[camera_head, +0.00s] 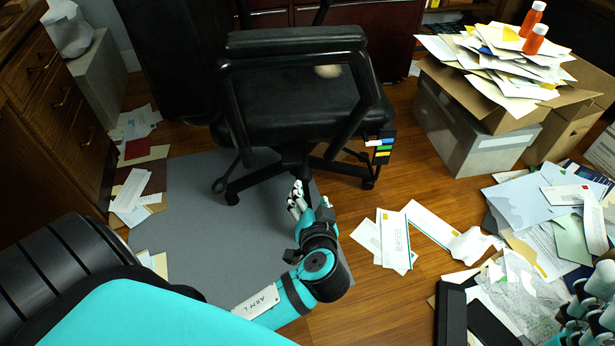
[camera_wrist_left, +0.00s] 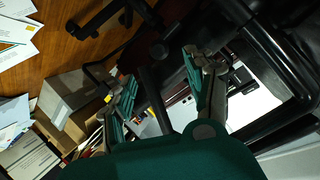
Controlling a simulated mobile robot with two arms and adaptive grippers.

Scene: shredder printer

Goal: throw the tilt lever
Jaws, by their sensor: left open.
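A black office chair (camera_head: 290,105) stands in the upper middle of the head view. A small black piece with blue, yellow and green bands (camera_head: 383,150) sits at the right side of its seat, with a short pale tip beside it. I cannot tell for sure whether this is the tilt lever. My left gripper (camera_head: 297,197) is open and empty, low in front of the chair base, to the left of and below the banded piece. In the left wrist view its two fingers (camera_wrist_left: 162,85) are spread, with dark chair parts beyond them.
A grey mat (camera_head: 190,235) lies under the chair. A grey bin (camera_head: 455,130) with heaped papers and orange bottles stands at the right. Loose papers (camera_head: 395,235) cover the floor at the right. Wooden drawers (camera_head: 65,110) stand at the left. Part of my right gripper (camera_head: 588,310) shows at the lower right.

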